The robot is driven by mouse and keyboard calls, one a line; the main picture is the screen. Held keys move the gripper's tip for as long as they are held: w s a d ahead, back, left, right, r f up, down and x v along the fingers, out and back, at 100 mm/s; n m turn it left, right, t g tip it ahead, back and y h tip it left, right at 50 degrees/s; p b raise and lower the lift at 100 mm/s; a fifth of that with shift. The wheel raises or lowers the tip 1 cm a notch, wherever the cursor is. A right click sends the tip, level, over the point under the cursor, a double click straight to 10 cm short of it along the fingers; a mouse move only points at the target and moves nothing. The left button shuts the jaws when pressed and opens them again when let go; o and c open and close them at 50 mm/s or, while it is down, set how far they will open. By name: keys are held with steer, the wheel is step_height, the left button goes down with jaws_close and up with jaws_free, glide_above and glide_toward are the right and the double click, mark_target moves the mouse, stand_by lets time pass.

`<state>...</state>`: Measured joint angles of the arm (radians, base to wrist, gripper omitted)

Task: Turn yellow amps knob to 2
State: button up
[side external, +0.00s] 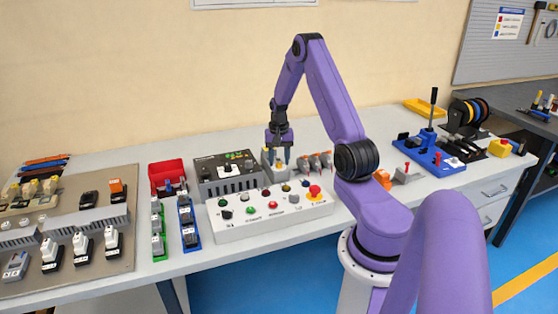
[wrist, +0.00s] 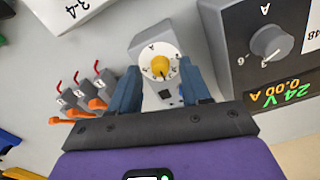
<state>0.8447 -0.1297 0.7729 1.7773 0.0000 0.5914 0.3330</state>
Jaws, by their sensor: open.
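The yellow knob (wrist: 161,65) sits on a round white dial with small dark marks, on a grey box (wrist: 150,40) in the wrist view. The dial marks are too small to read surely. In the side view the grey box (side external: 268,174) stands on the table beneath my gripper (side external: 279,163), which points straight down. In the wrist view my gripper (wrist: 159,70) is open, one finger on each side of the dial. I cannot tell whether the fingers touch the knob or box.
A dark power supply (side external: 228,172) with a grey knob (wrist: 268,41) stands close beside the box. Several orange-levered switches (side external: 315,162) stand on the other side. A white control panel (side external: 265,215) with buttons lies in front. Table between the switches and blue bender (side external: 430,152) is partly clear.

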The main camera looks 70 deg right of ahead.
steer(key=shift+f, duration=0.4)
jaws_close()
